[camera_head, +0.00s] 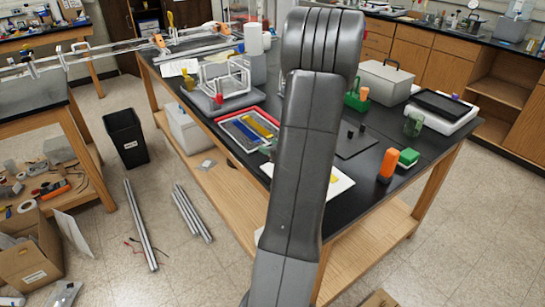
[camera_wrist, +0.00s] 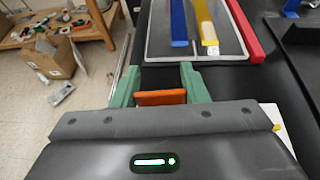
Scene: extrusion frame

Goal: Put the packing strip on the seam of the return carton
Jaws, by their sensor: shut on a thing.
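My gripper (camera_wrist: 160,82) shows in the wrist view with its green fingers on either side of an orange piece (camera_wrist: 160,97). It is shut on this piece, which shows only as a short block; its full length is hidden. I cannot tell for certain that it is the packing strip. A cardboard carton (camera_head: 30,262) with a white label stands on the floor at the lower left, apart from the gripper. It also shows in the wrist view (camera_wrist: 50,62). I cannot make out its seam.
A red-edged tray (camera_head: 264,109) with a blue strip (camera_wrist: 178,22) and a yellow strip (camera_wrist: 205,22) lies on the black bench. Orange and green blocks (camera_head: 388,166) stand at the right. A black bin (camera_head: 127,136) and metal bars (camera_head: 141,225) occupy the floor between bench and carton.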

